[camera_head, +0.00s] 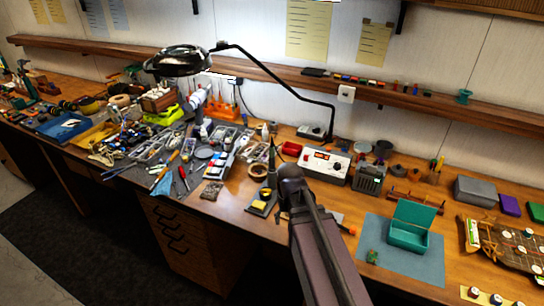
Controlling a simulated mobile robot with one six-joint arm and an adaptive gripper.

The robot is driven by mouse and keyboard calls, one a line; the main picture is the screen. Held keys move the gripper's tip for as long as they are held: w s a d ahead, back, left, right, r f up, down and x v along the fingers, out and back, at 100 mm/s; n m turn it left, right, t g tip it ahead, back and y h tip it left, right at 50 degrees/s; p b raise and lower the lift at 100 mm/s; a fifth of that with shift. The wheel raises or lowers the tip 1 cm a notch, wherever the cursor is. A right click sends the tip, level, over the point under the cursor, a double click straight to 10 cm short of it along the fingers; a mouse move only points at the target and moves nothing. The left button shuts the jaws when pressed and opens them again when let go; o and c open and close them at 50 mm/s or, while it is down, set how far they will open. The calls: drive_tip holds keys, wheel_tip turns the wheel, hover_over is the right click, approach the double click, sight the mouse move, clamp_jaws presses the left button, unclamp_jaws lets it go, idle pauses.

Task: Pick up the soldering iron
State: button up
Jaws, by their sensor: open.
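A white soldering station (325,160) with a red display stands on the wooden workbench near the middle. Left of it is a small black stand with a yellow pad (263,201). A dark upright shape (271,165) rises by the stand; it may be the soldering iron, but it is too small to tell. My arm (318,245) reaches up from the bottom middle and covers part of the bench right of the stand.
A magnifier lamp (185,60) arches over the bench. Crowded tools and parts lie to the left. A green open box (409,228) on a blue-grey mat (375,230), a grey power unit (369,180) and a circuit-like board (512,245) stand to the right. A shelf (430,105) runs behind.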

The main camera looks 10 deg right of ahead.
wheel_tip(320, 180, up, 22)
drive_tip(key=n+p, duration=0.2)
drive_tip(key=p, duration=1.9)
hover_over(272, 142)
drive_tip(key=shift+r, duration=0.1)
wheel_tip(272, 142, down, 9)
drive_tip(key=b, duration=0.8)
drive_tip(key=shift+r+b, duration=0.2)
drive_tip(key=shift+b, duration=0.15)
drive_tip(key=shift+f, duration=0.15)
drive_tip(key=shift+w+f+b, duration=0.2)
drive_tip(key=shift+f+b, duration=2.25)
drive_tip(key=shift+b, duration=0.15)
clamp_jaws()
